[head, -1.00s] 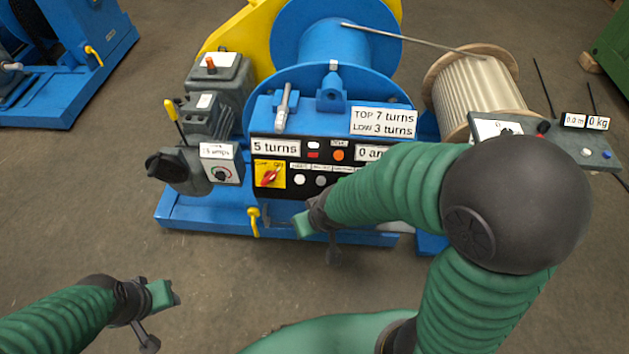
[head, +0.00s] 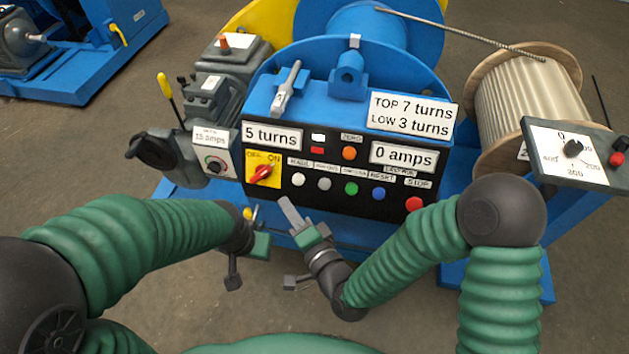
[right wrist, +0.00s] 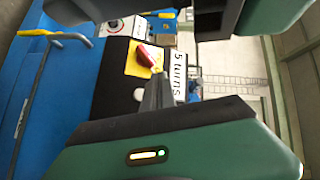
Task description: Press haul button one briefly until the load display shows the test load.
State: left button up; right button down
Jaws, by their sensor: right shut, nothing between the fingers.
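The black control panel (head: 330,198) on the blue winch carries a row of buttons. The white button (head: 299,180) at its left end sits under a label that seems to read HAUL. My right gripper (head: 289,208) is shut and empty, its grey fingertips just below the white button and apart from it in the head view. In the right wrist view the fingers (right wrist: 157,98) overlap the panel near the red switch. My left gripper (head: 262,243) is low in front of the winch; its jaws are unclear. The kg load display is not in view.
The panel also has a red rotary switch (head: 261,173), a green button (head: 351,188), a blue button (head: 378,194) and a red stop button (head: 414,204). Displays read 5 turns (head: 272,137) and 0 amps (head: 403,156). A dial box (head: 573,148) stands at right.

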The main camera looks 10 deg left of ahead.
aim_at(298, 179)
jog(key=shift+a, duration=0.1)
jog(key=shift+w+f+b, duration=0.55)
jog(key=shift+w+f, duration=0.1)
jog(key=shift+w, duration=0.7)
jog(key=shift+w+f+b, duration=0.6)
jog(key=shift+w+f, duration=0.1)
jog(key=shift+w, duration=0.6)
jog(key=shift+w+f+b, duration=0.55)
jog(key=shift+w+f, duration=0.1)
jog(key=shift+w, duration=0.7)
jog(key=shift+w+f, duration=0.15)
jog(key=shift+w, duration=0.2)
